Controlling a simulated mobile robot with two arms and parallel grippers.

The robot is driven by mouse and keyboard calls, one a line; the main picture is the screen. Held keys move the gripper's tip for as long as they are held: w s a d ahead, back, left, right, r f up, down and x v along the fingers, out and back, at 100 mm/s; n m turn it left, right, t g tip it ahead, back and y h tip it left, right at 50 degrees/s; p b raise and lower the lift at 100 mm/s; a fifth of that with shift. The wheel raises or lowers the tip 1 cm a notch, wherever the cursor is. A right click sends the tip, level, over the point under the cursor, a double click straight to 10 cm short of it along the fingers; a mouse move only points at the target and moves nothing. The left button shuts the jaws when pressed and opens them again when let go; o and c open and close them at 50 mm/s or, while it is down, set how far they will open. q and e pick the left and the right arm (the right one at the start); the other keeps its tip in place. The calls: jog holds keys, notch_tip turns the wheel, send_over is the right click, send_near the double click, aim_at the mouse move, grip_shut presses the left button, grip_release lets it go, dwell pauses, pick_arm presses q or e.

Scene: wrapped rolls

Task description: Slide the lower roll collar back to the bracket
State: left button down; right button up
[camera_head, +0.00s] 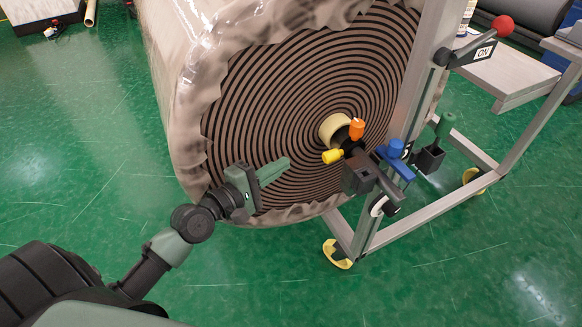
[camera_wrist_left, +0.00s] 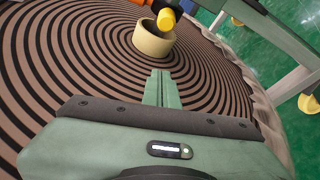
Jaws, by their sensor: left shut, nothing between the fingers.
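A large wrapped roll (camera_head: 250,110) shows its striped spiral end face, also in the left wrist view (camera_wrist_left: 70,60). A cream ring (camera_head: 333,131) sits at its centre and also shows in the left wrist view (camera_wrist_left: 153,42). A dark collar-like part with a yellow knob (camera_head: 332,156) and an orange knob (camera_head: 356,128) sits just in front of the ring. A dark bracket-like block (camera_head: 359,173) is close beside it, towards the frame. My left gripper (camera_head: 284,166) is shut and empty, in front of the roll face, left of the yellow knob. My right gripper is out of view.
A grey metal frame (camera_head: 430,227) stands right of the roll, with yellow feet (camera_head: 337,254). The green floor (camera_head: 80,180) is clear at left.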

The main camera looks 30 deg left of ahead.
aim_at(305, 150)
pick_arm(q)
jog(key=x, duration=0.9)
jog(key=s+d, duration=0.1)
jog(key=s+d+r, duration=0.1)
jog(key=d, duration=0.1)
jog(key=shift+s+p, duration=0.3)
jog(key=shift+p, duration=0.1)
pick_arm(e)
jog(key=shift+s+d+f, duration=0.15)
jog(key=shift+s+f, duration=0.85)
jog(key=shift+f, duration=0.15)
